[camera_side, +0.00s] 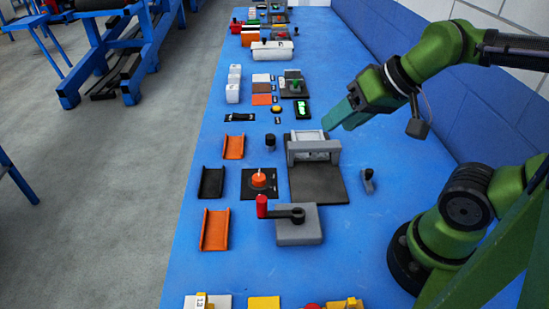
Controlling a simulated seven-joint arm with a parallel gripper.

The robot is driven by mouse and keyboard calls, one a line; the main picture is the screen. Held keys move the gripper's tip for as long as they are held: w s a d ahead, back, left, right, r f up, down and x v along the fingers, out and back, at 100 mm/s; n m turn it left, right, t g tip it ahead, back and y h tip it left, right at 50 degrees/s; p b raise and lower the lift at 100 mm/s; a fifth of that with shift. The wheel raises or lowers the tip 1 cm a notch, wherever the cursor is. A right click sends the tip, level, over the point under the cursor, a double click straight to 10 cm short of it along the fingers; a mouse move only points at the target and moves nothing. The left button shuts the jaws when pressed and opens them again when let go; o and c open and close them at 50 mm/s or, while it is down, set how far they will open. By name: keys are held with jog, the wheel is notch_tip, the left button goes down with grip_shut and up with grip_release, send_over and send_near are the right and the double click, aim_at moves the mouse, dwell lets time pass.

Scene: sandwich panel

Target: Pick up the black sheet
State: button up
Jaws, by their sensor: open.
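A black sheet-like piece (211,182) with raised side edges lies on the blue table, near its left edge. It sits between two similar orange pieces, one behind (233,147) and one in front (215,230). My gripper (338,116), with teal fingers, is open and holds nothing that I can see. It hangs above the table to the right, behind the grey frame fixture and well away from the black piece. The gap between its fingers is hidden from this side.
A grey frame on a dark base (318,184) stands mid-table. An orange knob (259,179) on a black plate and a grey block with a red-handled lever (298,226) are close by. Small stacked sheets (262,88) lie farther back. A blue wall bounds the right.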

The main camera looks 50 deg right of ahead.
jog(key=o, duration=0.7)
jog(key=shift+o, duration=0.2)
